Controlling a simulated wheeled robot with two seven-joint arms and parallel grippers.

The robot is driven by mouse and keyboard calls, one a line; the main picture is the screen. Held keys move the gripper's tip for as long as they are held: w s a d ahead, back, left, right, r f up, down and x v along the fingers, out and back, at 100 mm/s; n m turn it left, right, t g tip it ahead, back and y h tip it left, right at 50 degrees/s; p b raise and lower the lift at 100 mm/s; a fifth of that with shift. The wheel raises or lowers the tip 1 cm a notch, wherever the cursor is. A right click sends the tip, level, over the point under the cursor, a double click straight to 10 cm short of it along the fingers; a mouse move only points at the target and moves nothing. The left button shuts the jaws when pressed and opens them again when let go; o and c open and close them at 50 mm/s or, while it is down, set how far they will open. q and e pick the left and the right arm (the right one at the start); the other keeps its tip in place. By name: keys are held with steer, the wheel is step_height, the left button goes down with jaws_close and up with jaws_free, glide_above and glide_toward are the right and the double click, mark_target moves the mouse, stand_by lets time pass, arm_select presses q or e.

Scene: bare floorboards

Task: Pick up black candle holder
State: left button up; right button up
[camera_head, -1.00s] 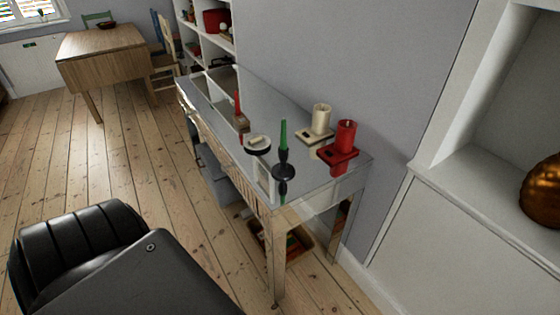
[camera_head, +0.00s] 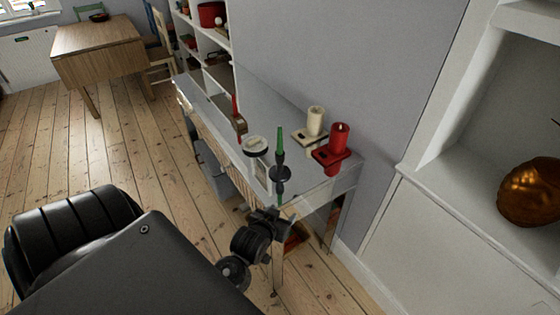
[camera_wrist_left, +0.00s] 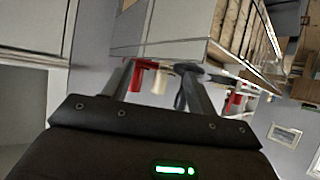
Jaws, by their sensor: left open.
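The black candle holder (camera_head: 280,173) stands near the front end of the narrow table and carries a green candle (camera_head: 280,141). My left gripper (camera_head: 272,212) is open and empty, in front of and below the holder in the head view, close to the table's front edge. In the left wrist view the gripper (camera_wrist_left: 157,70) has its fingers apart. A dark shape there, likely the black candle holder (camera_wrist_left: 187,68), shows by the right finger, which partly hides it. I cannot tell whether they touch. My right gripper is not in view.
A red holder with a red candle (camera_head: 338,135) and a cream one (camera_head: 315,122) stand to the right on the table (camera_head: 311,186). A wall runs behind; open floor (camera_head: 130,150) lies left.

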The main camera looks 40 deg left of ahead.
mark_target(279, 157)
arm_select(q)
steer(key=w+a+r+n+t+y, duration=0.1)
steer(key=w+a+r+y, duration=0.1)
steer(key=w+a, duration=0.1)
steer(key=w+a+r+n+t+y, duration=0.1)
steer(key=w+a+r+y, duration=0.1)
steer(key=w+a, duration=0.2)
steer(key=w+a+r+t+y+p, duration=0.1)
steer(key=w+a+r+t, duration=0.1)
steer(key=w+a+r, duration=0.1)
steer(key=shift+w+a+n+y, duration=0.3)
steer(key=shift+a+n+y, duration=0.1)
steer(key=shift+a, duration=0.05)
steer(key=shift+w+a+r, duration=0.15)
steer(key=shift+w, duration=0.2)
steer(key=p+x, duration=0.1)
steer(key=x, duration=0.2)
steer(key=shift+w+a+p, duration=0.1)
steer(key=shift+w+p, duration=0.2)
steer(key=shift+w, duration=0.05)
steer(key=shift+w+a, duration=0.15)
steer(key=shift+w, duration=0.2)
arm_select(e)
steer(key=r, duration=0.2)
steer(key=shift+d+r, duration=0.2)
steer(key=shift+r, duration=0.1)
arm_select(q)
jaws_close()
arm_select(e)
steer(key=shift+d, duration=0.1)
